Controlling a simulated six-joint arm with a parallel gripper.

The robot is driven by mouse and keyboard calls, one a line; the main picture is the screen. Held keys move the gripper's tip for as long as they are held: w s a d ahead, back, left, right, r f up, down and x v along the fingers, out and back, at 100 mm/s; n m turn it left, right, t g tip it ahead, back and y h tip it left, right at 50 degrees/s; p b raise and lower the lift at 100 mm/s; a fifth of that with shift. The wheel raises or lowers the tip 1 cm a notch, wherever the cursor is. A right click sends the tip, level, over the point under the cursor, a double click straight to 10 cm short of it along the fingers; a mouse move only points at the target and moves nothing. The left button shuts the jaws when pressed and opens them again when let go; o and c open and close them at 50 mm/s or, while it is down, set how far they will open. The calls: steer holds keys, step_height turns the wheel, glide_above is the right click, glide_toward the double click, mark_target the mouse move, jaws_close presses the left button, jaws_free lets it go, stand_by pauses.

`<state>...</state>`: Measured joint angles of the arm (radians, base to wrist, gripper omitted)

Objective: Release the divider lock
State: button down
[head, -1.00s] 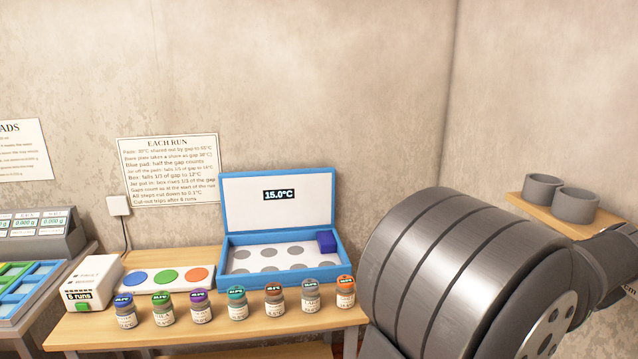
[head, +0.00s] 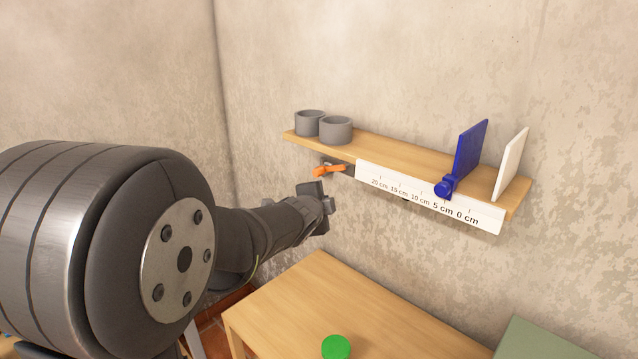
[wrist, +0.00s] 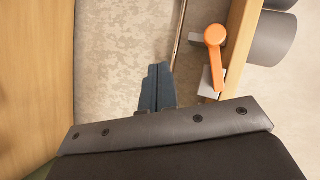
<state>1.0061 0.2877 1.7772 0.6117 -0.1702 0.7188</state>
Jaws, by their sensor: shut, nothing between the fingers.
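An orange lever (head: 330,171) sits on a grey mount under the front edge of the shelf, left of the white scale; it also shows in the wrist view (wrist: 214,58), at upper right. A blue divider (head: 469,150) stands upright on the shelf, with a blue knob (head: 445,187) at its front near the 5 cm mark. My gripper (head: 326,203) is in front of the shelf, a little below the lever. In the wrist view my gripper's fingers (wrist: 157,85) are together and empty, left of the lever and apart from it.
The wooden shelf (head: 410,155) holds two grey cups (head: 336,130) at its left and a white upright plate (head: 511,163) at its right. The white scale strip (head: 430,197) runs along its front. A wooden table (head: 300,310) with a green round object (head: 336,346) stands below.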

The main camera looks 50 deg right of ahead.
mark_target(321, 170)
steer(key=s+a+r+m+g+h, duration=0.2)
steer(key=s+a+m+h, duration=0.1)
steer(key=a+m+h, duration=0.3)
steer(key=w+d+r+m, duration=0.1)
steer(key=w+d+m, duration=0.1)
steer(key=w+d, duration=0.3)
steer(key=shift+w+d+r+y, duration=0.2)
steer(key=shift+w+d+y, duration=0.15)
steer(key=shift+d, duration=1.15)
steer(key=shift+w, duration=0.1)
steer(key=shift+w+r+m, duration=0.25)
steer(key=shift+w+m, duration=0.25)
steer(key=shift+m, duration=0.2)
steer(key=shift+w+r, duration=0.15)
steer(key=shift+r, duration=0.25)
